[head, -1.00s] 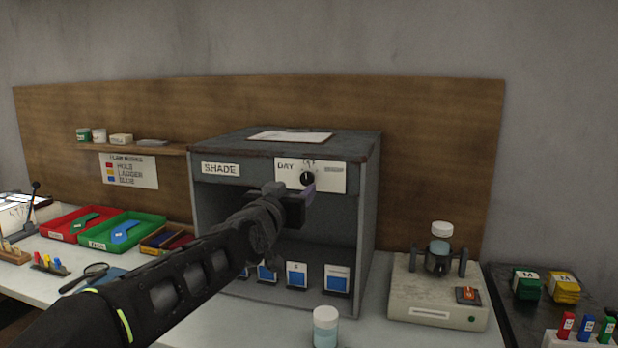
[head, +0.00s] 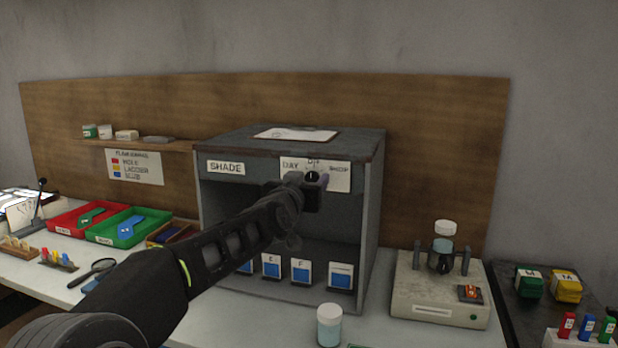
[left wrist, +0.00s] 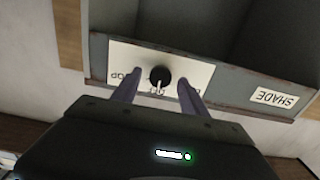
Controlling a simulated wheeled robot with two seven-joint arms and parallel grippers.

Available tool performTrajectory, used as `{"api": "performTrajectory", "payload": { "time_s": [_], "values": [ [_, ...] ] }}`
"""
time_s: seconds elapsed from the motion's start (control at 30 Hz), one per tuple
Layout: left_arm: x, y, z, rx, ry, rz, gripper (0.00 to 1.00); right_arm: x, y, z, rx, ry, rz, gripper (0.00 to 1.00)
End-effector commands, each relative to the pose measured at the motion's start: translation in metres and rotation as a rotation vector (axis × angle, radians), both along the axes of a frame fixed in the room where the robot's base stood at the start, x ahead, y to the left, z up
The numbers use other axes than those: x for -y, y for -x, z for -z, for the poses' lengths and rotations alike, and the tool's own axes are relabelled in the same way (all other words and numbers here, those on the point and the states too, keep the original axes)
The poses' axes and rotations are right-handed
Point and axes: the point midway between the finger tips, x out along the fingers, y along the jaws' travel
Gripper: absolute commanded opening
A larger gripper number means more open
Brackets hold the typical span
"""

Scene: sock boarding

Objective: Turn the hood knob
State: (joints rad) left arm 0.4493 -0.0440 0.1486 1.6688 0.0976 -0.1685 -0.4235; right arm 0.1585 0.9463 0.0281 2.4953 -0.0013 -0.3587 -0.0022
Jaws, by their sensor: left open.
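The hood (head: 375,215) is a grey open-fronted box with a SHADE label on its upper front. The black round hood knob (head: 311,177) sits on a white dial plate (head: 340,178) with lettering, DAY at its left. In the left wrist view the knob (left wrist: 160,77) appears upside down against the plate, with a pale mark on it. My left gripper (head: 318,184) is at the plate, open. In the left wrist view its two fingers (left wrist: 158,88) stand on either side of the knob, with visible gaps. My right gripper is not in view.
Blue-and-white cards (head: 300,271) stand inside the hood. A lidded jar (head: 329,325) stands in front of it. A beige device (head: 440,290) with a bottle is to the right. Red (head: 75,220) and green (head: 130,228) trays lie to the left.

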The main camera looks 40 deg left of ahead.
Motion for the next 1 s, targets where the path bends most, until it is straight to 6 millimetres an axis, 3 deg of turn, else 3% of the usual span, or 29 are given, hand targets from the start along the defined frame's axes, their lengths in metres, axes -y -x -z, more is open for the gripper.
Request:
{"api": "performTrajectory", "payload": {
  "time_s": [0.27, 0.87, 1.0],
  "values": [
    [-0.0002, -0.0010, 0.0003, 0.000, 0.000, 0.000, 0.50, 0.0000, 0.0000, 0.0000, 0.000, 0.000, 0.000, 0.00],
    [-0.0001, -0.0008, 0.0003, 0.000, 0.000, 0.000, 0.01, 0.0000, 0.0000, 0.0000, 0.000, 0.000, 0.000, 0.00],
    [-0.0001, -0.0008, 0.0004, 0.000, 0.000, 0.000, 0.00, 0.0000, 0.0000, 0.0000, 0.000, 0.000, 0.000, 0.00]
  ]
}}
